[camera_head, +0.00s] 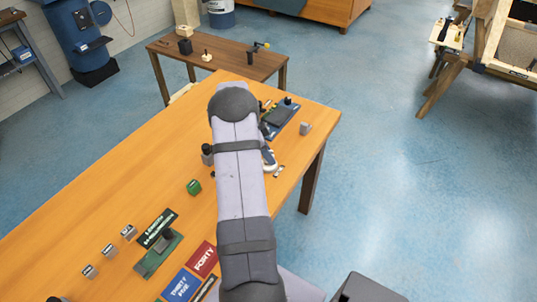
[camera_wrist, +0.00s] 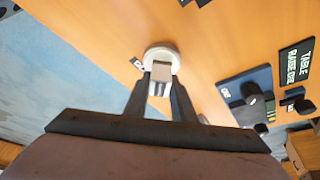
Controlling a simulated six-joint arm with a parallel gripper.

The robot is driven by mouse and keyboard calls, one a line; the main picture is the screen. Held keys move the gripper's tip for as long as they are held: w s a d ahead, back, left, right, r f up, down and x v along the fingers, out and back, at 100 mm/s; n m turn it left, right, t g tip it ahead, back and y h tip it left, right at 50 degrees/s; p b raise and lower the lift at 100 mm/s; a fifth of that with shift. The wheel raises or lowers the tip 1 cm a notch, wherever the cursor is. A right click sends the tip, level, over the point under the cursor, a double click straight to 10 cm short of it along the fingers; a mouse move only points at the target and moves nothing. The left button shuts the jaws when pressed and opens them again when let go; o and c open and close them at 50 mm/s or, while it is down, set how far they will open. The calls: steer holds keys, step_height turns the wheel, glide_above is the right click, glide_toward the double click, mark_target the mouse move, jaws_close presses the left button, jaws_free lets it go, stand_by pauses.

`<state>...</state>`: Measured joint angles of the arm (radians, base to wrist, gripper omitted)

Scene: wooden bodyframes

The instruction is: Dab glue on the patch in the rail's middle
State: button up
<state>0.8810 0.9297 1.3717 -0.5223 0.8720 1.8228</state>
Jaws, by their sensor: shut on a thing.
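My gripper (camera_wrist: 160,86) is shut on a pale thing (camera_wrist: 161,51) with a round white part and a small block-like part between the fingertips. It looks like a glue bottle, but I cannot read any label. In the head view my arm hides the gripper; a white and dark blue thing (camera_head: 269,160) shows beside the arm, low over the table. I cannot make out the rail or its patch in either view.
The orange wooden table (camera_head: 110,188) carries a dark control panel (camera_head: 281,118), a grey block (camera_head: 305,128), a green block (camera_head: 193,187) and several signs at the near end. A brown side table (camera_head: 225,62) stands behind. Wooden framing (camera_head: 492,40) stands at the far right, across open blue floor.

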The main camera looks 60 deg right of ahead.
steer(key=shift+f+b, duration=0.5)
stand_by(0.4)
steer(key=shift+s+a+f+b, duration=0.1)
steer(key=shift+a+f+b, duration=0.1)
steer(key=shift+b, duration=0.2)
stand_by(2.1)
steer(key=shift+r, duration=0.15)
steer(key=shift+d+r+p, duration=0.2)
steer(key=shift+r+p, duration=1.25)
steer(key=shift+r, duration=2.1)
